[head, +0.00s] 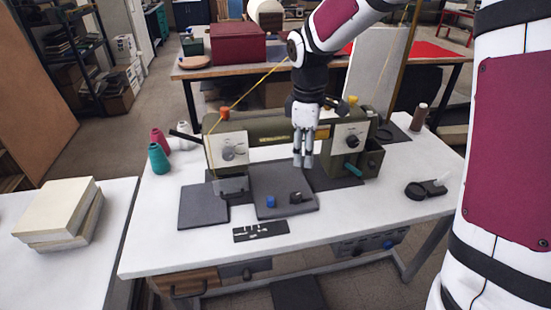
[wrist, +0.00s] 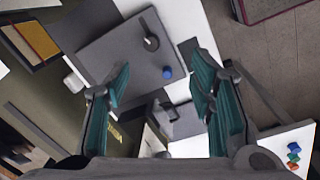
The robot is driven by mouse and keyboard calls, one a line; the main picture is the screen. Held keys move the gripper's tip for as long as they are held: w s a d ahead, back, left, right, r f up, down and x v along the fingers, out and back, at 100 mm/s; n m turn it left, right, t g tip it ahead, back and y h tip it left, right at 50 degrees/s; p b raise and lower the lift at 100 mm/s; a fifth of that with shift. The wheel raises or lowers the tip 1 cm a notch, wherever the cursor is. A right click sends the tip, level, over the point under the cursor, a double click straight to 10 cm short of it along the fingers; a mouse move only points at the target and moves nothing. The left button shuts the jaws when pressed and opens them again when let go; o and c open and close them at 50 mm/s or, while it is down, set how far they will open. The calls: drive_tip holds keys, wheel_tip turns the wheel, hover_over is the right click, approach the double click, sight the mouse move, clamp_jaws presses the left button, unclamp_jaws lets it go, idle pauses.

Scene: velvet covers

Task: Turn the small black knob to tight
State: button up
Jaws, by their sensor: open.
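A small black knob (head: 296,197) sits on the dark grey plate (head: 265,178) of the machine, right of a blue knob (head: 270,202). The wrist view shows the black knob (wrist: 151,43) and the blue knob (wrist: 167,72) on the plate (wrist: 110,60). Another dark round knob (head: 352,141) is on the machine's right face; I cannot tell which knob the task means, and no tight mark is readable. My gripper (head: 303,166) points down above the back of the plate, apart from the knobs. In the wrist view it is open and empty (wrist: 162,78).
The green sewing machine (head: 265,131) stands behind the plate. Thread cones (head: 158,158) are at the left, and a black tool (head: 426,188) lies at the right. A dark strip (head: 260,232) lies in front. The white table's front is mostly clear (head: 190,250).

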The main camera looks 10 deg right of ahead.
drive_tip(key=n, duration=0.2)
approach(296, 195)
drive_tip(key=shift+g+y, duration=0.3)
drive_tip(key=f, duration=0.9)
drive_tip(key=shift+w+d+f+b, duration=0.2)
drive_tip(key=shift+w+d+b, duration=0.05)
drive_tip(key=shift+b, duration=0.15)
drive_tip(key=c, duration=1.2)
